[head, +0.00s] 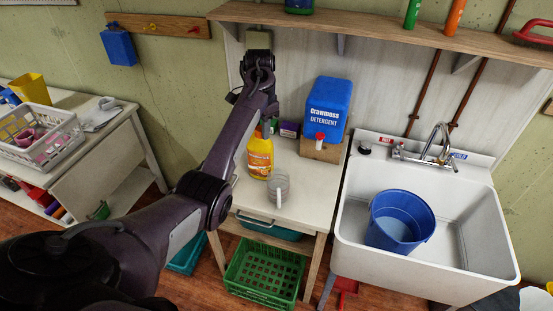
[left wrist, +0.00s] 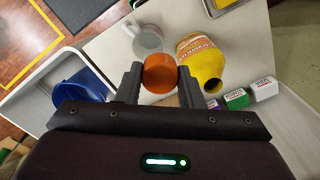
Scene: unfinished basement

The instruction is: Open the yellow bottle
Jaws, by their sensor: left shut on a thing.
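The yellow bottle (head: 260,160) stands upright on the white table, with an orange label. It also shows in the left wrist view (left wrist: 203,62), its neck pointing toward the camera with a small dark opening at the top. My left gripper (left wrist: 160,78) is shut on an orange cap (left wrist: 160,73), held beside the bottle's neck and apart from it. In the head view, my left arm reaches over the table and its gripper hangs above the bottle, the fingertips hard to make out. My right gripper is not in view.
A clear mug (head: 278,188) stands just in front of the bottle. A blue detergent box (head: 327,105) on a wooden stand is behind it to the right. A white sink (head: 480,235) with a blue bucket (head: 400,222) is at right. A wooden shelf (head: 370,27) runs above.

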